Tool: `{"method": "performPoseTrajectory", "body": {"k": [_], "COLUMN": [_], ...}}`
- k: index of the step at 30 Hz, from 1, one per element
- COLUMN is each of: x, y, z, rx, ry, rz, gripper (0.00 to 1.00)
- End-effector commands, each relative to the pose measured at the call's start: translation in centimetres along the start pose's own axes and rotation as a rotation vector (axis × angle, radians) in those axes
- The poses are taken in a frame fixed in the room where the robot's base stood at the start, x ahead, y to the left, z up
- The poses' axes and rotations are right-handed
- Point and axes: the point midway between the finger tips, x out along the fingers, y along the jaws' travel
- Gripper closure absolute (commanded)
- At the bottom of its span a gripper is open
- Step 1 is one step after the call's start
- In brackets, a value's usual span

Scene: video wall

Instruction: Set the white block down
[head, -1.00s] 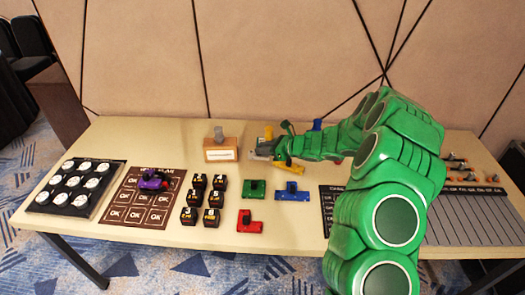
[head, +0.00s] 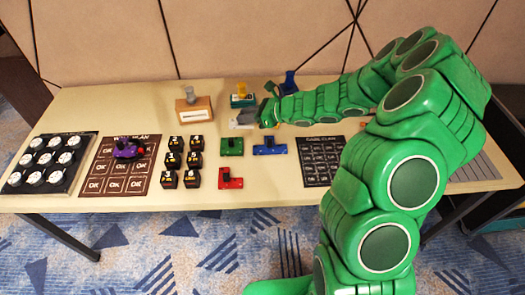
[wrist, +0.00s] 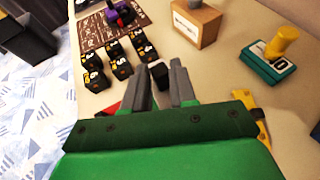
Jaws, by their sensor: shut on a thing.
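The white block (head: 241,123) shows as a pale piece at the tip of my gripper (head: 250,119) in the head view, over the middle of the table. In the wrist view my gripper (wrist: 166,84) has its two grey fingers on either side of a black knob (wrist: 160,76), which appears to be the block's handle. My gripper is shut on it. The block's pale body is hard to make out against the table there. I cannot tell whether its underside touches the table.
On the table (head: 120,108), green (head: 232,147), blue (head: 270,149) and red (head: 231,181) blocks lie nearer me. A wooden box (head: 193,108) and a teal stamp (head: 242,99) stand behind. A yellow block (wrist: 263,130) lies right of my gripper in the wrist view.

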Motion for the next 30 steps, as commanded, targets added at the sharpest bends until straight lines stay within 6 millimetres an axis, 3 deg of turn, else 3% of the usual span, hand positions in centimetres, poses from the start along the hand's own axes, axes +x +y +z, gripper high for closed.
{"method": "performPoseTrajectory", "body": {"k": [17,30], "x": [-9.4,-16.1], "y": [8.2,16.2], "z": [-4.0,-6.5], "rx": [-0.079,-0.129], "ry": [0.008,0.002], "rz": [0.163,0.3], "gripper": [1.0,1.0]}}
